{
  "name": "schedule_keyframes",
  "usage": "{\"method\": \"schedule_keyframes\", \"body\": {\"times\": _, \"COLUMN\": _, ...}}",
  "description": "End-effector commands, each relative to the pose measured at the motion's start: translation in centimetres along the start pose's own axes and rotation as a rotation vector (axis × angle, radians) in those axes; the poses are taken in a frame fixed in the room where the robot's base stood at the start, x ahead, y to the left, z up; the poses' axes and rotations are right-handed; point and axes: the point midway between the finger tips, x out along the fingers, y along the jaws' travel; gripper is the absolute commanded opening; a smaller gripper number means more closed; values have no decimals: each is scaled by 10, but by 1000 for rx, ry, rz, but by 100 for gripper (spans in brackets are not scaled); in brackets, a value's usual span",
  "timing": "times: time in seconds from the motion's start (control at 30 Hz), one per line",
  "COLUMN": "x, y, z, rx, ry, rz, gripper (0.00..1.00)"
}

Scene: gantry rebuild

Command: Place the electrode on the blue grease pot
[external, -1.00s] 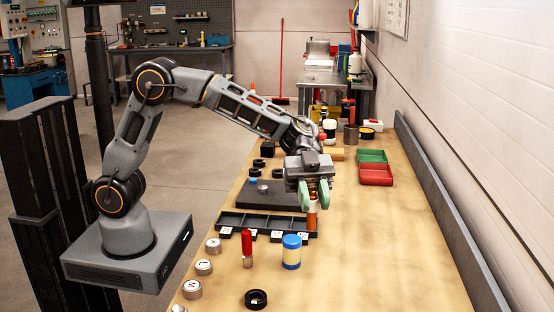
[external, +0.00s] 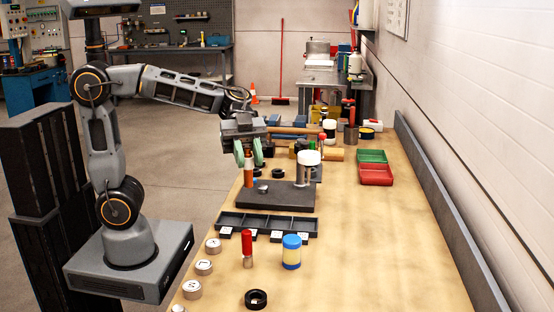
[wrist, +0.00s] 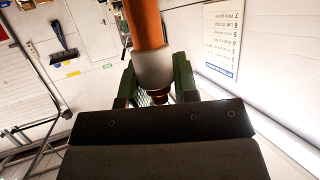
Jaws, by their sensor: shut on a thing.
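My gripper (external: 249,160) is above the far left part of the bench, fingers down. Its green fingers are shut on an orange piece (external: 249,179) with a white collar, which I take for the electrode. In the wrist view this electrode (wrist: 145,30) stands between the fingers (wrist: 157,90), with a coppery end near the palm. In the external view it hangs roughly upright at the left of the dark plate; whether it touches anything below is unclear.
A white-lidded grey pot (external: 308,168) stands on the dark plate (external: 285,199). A black divided tray (external: 270,222) lies nearer. Green and red bins (external: 375,174) are right.

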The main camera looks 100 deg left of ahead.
Motion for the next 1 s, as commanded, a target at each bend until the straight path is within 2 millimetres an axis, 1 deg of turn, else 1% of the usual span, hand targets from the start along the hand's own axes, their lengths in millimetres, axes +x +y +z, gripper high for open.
{"method": "schedule_keyframes", "body": {"times": 0.03, "x": 8, "y": -12, "z": 0, "rx": -7, "ry": -1, "rz": 6, "gripper": 0}}
{"method": "schedule_keyframes", "body": {"times": 0.17, "x": 30, "y": -40, "z": 7, "rx": -6, "ry": -1, "rz": 6, "gripper": 0}}
{"method": "schedule_keyframes", "body": {"times": 0.2, "x": 37, "y": -47, "z": 12, "rx": -6, "ry": -2, "rz": 5, "gripper": 0}}
{"method": "schedule_keyframes", "body": {"times": 0.3, "x": 51, "y": -58, "z": 27, "rx": -6, "ry": -2, "rz": 3, "gripper": 0}}
{"method": "schedule_keyframes", "body": {"times": 0.4, "x": 61, "y": -68, "z": 37, "rx": -4, "ry": 0, "rz": 3, "gripper": 0}}
{"method": "schedule_keyframes", "body": {"times": 0.53, "x": 70, "y": -76, "z": 46, "rx": -2, "ry": -1, "rz": 1, "gripper": 0}}
{"method": "schedule_keyframes", "body": {"times": 0.77, "x": 78, "y": -84, "z": 54, "rx": -2, "ry": 0, "rz": 1, "gripper": 0}}
{"method": "schedule_keyframes", "body": {"times": 0.9, "x": 86, "y": -85, "z": 72, "rx": -4, "ry": 0, "rz": 1, "gripper": 0}}
{"method": "schedule_keyframes", "body": {"times": 1.0, "x": 89, "y": -85, "z": 80, "rx": -2, "ry": -1, "rz": 0, "gripper": 0}}
